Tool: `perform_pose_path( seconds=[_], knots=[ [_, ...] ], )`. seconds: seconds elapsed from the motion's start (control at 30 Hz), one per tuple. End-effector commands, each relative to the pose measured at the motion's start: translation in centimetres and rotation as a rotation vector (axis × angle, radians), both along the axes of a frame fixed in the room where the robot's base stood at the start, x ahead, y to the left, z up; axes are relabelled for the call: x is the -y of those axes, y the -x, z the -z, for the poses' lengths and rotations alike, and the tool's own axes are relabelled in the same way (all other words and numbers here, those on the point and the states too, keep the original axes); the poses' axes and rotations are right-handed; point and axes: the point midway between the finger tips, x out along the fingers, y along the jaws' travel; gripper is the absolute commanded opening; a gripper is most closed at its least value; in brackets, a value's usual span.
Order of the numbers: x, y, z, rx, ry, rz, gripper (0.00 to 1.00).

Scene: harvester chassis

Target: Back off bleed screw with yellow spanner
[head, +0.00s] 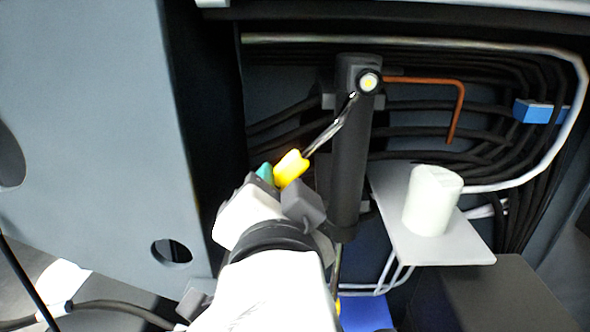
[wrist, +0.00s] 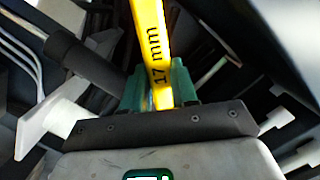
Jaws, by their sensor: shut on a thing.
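The yellow spanner (head: 290,169) is held in my gripper (head: 277,174), with its metal shank slanting up to the right. In the wrist view the spanner's yellow handle (wrist: 152,45), marked 17 mm, sits between the green fingers of my gripper (wrist: 159,88). What looks like the bleed screw (head: 369,83) is a pale yellow-centred round end in a black ring, at the top of a dark upright cylinder (head: 348,150). The spanner's tip is at the lower left of that ring. I cannot tell whether it touches or fits around the screw.
A copper-coloured bent pipe (head: 430,81) runs right from beside the screw. A white cup (head: 432,200) stands on a grey shelf (head: 468,250) at the right. Black hoses with a blue clip (head: 538,111) run behind. A large grey panel (head: 90,130) borders the left.

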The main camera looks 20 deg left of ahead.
Motion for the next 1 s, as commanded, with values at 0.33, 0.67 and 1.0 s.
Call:
perform_pose_path(
  seconds=[0.33, 0.67, 1.0],
  knots=[
    [1.0, -0.3, 0.9, 0.026, 0.089, 0.0, 0.0],
    [1.1, -0.3, 1.0, 0.029, 0.1, 0.001, 0.0],
    [2.9, -0.9, 2.0, 0.065, 0.23, 0.001, 0.0]
  ],
)
